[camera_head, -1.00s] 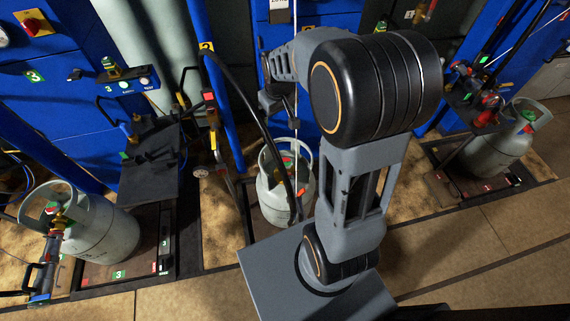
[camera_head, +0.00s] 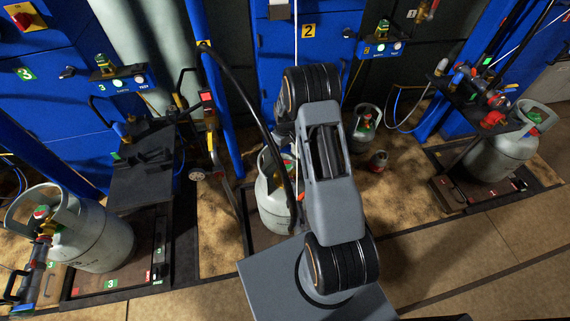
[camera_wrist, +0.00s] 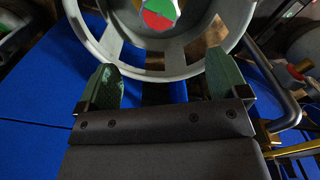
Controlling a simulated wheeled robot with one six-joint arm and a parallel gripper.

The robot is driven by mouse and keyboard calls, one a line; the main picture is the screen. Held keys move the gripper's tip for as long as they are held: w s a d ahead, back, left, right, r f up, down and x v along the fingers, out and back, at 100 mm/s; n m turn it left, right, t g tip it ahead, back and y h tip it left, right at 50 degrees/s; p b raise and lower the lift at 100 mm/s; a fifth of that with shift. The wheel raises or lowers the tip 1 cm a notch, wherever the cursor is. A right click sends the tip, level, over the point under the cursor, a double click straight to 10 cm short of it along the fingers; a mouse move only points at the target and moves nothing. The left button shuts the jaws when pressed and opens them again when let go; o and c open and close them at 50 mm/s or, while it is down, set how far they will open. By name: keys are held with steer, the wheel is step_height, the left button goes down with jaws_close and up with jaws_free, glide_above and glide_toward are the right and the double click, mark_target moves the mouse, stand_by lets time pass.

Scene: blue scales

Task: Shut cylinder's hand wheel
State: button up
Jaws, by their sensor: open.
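The middle grey gas cylinder (camera_head: 271,208) stands on the dark scale platform in the head view, partly hidden by my arm. In the wrist view its round collar (camera_wrist: 100,45) fills the top of the picture. The hand wheel (camera_wrist: 158,13), with red, green and white parts, sits inside the collar and is cut off by the top edge. My gripper (camera_wrist: 163,83) is open and empty, its two green fingertips spread apart below the wheel in the picture. I cannot tell whether they touch the collar. My arm hides the gripper in the head view.
A small cylinder (camera_head: 364,132) stands behind. A black hose (camera_head: 240,92) arches beside the middle cylinder. Blue scale cabinets line the back. The front floor (camera_head: 470,262) is clear.

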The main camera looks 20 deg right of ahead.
mark_target(285, 164)
step_height(285, 164, down, 12)
steer(key=shift+r, duration=0.25)
steer(key=shift+c, duration=0.2)
steer(key=c, duration=0.9)
